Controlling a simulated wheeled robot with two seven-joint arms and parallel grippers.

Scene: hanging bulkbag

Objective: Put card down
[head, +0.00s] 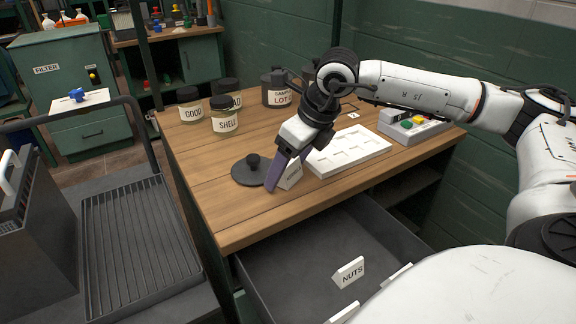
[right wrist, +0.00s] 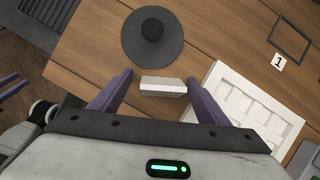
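A small white card (head: 291,174) with dark lettering too small to read stands tilted on the wooden table. My right gripper (head: 283,176) is low over the table, its purple fingers on either side of the card. In the right wrist view the card (right wrist: 162,86) lies between the spread fingertips, with a clear gap on the left and a narrower one on the right. The right gripper is open. Purple finger-like parts, likely my left gripper (right wrist: 14,90), show at the left edge of the right wrist view; their opening is unclear.
A round black lid (head: 252,170) lies left of the card. A white compartment tray (head: 348,150) is close on the right, with a grey button box (head: 415,124) beyond. Labelled jars (head: 224,122) stand behind. An open drawer (head: 300,250) below holds a "NUTS" card (head: 348,271).

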